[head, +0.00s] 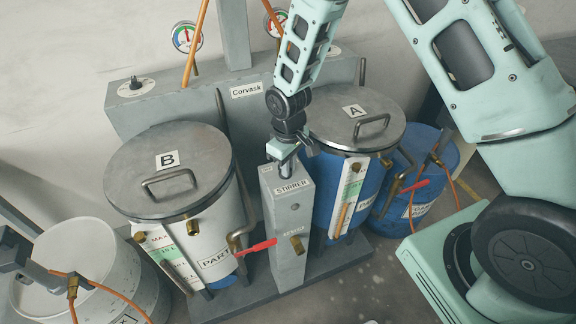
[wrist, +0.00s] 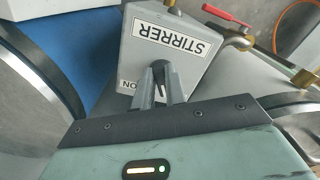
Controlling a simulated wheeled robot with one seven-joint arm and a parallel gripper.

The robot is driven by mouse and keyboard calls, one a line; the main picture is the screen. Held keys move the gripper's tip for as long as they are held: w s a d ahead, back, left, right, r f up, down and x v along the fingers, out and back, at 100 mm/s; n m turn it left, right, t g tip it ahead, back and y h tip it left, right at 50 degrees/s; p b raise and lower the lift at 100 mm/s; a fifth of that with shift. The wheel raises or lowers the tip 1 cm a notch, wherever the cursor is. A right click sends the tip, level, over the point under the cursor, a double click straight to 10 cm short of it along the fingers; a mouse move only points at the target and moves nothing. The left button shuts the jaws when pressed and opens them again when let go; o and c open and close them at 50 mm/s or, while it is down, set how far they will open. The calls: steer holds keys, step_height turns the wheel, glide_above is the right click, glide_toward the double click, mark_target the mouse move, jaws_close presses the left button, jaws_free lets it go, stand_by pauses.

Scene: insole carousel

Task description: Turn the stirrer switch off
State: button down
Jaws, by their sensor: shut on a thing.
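The stirrer box is a grey post (head: 291,215) with a STIRRER label, standing between tanks B and A. In the wrist view its grey top (wrist: 170,45) shows the label upside down. The stirrer switch (wrist: 160,72) is a small dark knob with a pale pointer line, on that top. The letters ON show just left of it; any OFF mark is hidden. My gripper (wrist: 161,92) is shut on the switch, with a dark finger on each side of it. In the head view my gripper (head: 284,163) reaches down onto the box top, and the knob is hidden there.
Lidded tank B (head: 168,165) stands left of the box and tank A (head: 355,118) right. Red-handled valves (head: 256,247) stick out low in front. A grey Corvask panel (head: 240,108) with another knob (head: 136,84) is behind. Gauges (head: 187,37) are above it.

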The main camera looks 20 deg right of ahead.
stand_by(0.4)
steer(key=c, duration=1.4)
jaws_free()
steer(key=shift+c, duration=0.2)
step_height(320, 180, up, 18)
steer(key=b, duration=0.3)
steer(key=shift+f, duration=0.25)
steer(key=s+a+r+n, duration=0.1)
steer(key=s+a, duration=0.2)
steer(key=s, duration=1)
steer(key=s+a+r, duration=0.1)
steer(key=s+a, duration=0.3)
steer(key=s, duration=0.9)
steer(key=shift+n+y, duration=0.3)
steer(key=shift+n, duration=0.1)
